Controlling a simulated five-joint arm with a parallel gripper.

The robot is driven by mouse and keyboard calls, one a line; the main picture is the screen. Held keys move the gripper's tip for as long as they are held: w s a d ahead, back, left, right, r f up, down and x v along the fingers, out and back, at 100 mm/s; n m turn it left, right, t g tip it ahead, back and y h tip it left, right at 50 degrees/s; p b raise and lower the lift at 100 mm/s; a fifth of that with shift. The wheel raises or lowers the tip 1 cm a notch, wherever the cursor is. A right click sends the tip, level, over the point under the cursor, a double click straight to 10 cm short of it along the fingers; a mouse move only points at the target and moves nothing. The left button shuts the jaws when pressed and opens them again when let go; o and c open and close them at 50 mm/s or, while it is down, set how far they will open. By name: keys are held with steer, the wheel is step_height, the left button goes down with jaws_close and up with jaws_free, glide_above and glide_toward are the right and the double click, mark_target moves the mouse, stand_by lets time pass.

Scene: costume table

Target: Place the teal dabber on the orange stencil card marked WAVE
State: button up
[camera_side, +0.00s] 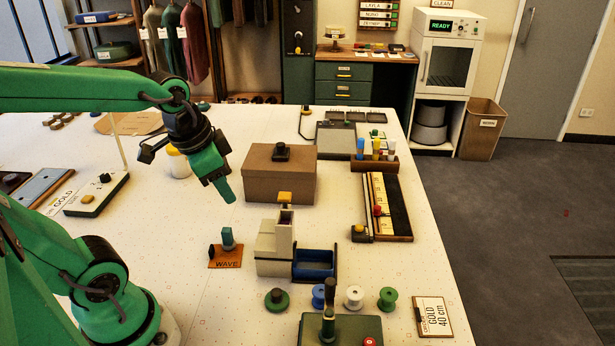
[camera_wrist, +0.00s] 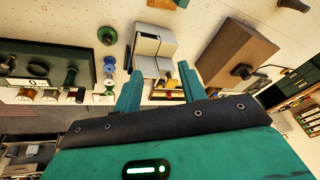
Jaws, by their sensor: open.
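The orange stencil card marked WAVE (camera_side: 226,263) lies on the white table left of the grey dispenser. The teal dabber (camera_side: 228,239) stands upright, with its foot on the back part of the card. A small dark round piece sits at the card's left edge. My gripper (camera_side: 231,199) is above the table, behind and higher than the dabber, apart from it. In the wrist view my gripper (camera_wrist: 158,88) shows two teal fingers spread with nothing between them. The card (camera_wrist: 160,4) shows only partly at the top edge there.
A grey dispenser (camera_side: 274,246) with a blue tray (camera_side: 315,263) stands right of the card. A brown box (camera_side: 279,178) is behind it. Several spools, one a green spool (camera_side: 388,297), and a dark green stand (camera_side: 341,331) are in front. The table left of the card is clear.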

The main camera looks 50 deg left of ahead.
steer(key=shift+s+d+r+n+t, duration=0.45)
steer(key=shift+s+d+r+n, duration=0.15)
steer(key=shift+s+d+n, duration=0.15)
steer(key=shift+s+d+r+n+t, duration=0.45)
steer(key=shift+s+d+r+n, duration=0.2)
steer(key=shift+d, duration=0.2)
steer(key=shift+o, duration=0.5)
steer(key=shift+w+a+f, duration=0.1)
steer(key=shift+w, duration=0.05)
steer(key=n+g, duration=0.6)
steer(key=n, duration=0.3)
glide_above(227, 229)
step_height(227, 229, down, 15)
steer(key=shift+r, duration=0.1)
steer(key=shift+f, duration=1.3)
